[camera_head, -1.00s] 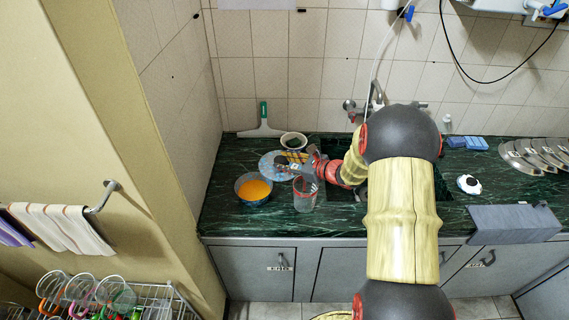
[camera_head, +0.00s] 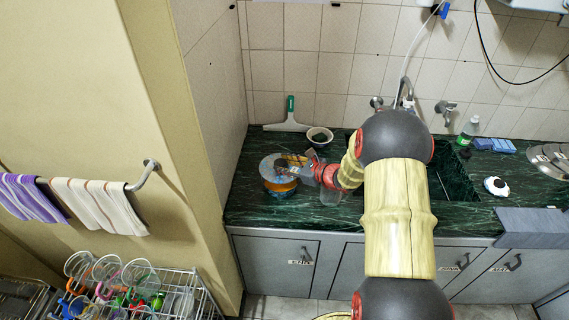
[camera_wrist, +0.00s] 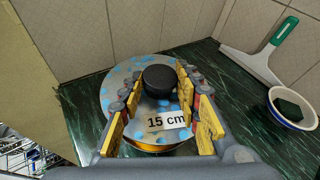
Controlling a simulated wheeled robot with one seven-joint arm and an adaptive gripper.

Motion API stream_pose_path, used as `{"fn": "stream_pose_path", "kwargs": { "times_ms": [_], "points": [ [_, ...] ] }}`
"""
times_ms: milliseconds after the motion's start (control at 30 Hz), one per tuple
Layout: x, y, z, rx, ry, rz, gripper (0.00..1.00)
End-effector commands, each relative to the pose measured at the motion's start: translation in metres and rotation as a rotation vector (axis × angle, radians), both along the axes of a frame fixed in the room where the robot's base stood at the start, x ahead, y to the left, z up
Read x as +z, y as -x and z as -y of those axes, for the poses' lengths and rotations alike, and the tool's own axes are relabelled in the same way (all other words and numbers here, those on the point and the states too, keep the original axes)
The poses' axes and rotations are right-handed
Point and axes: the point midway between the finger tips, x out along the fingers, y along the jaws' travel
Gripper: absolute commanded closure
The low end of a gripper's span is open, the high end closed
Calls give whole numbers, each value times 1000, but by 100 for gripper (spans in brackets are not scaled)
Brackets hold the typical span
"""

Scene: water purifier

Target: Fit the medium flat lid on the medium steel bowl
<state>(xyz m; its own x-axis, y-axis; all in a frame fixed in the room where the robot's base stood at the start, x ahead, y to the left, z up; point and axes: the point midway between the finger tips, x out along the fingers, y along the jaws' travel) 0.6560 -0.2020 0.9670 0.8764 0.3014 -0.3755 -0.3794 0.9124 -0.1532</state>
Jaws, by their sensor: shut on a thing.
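The flat lid (camera_head: 270,164) is a round blue-and-silver disc. Its black knob (camera_wrist: 160,78) and a "15 cm" label (camera_wrist: 166,121) show in the wrist view. My gripper (camera_wrist: 158,86) is shut on the lid's knob, one yellow-padded finger on each side; in the head view it shows too (camera_head: 292,168). The steel bowl (camera_head: 281,191) with orange contents stands on the counter beneath the lid, mostly covered by it. An orange strip of the contents (camera_wrist: 152,148) shows under the lid's near edge. I cannot tell whether lid and rim touch.
A small bowl with a dark green pad (camera_head: 320,138) and a green-handled squeegee (camera_head: 289,122) stand behind, near the wall. A clear glass (camera_head: 333,195) is right of the bowl, partly hidden by my arm. The sink (camera_head: 450,180) lies further right. The left wall is close.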

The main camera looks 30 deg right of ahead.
Motion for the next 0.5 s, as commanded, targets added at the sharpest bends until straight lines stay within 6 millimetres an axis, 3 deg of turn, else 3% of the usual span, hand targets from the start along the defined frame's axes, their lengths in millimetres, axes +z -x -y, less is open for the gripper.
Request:
{"fn": "stream_pose_path", "kwargs": {
  "times_ms": [500],
  "points": [
    [-39, 0, 0, -1, 0, 2, 94]
  ]
}}
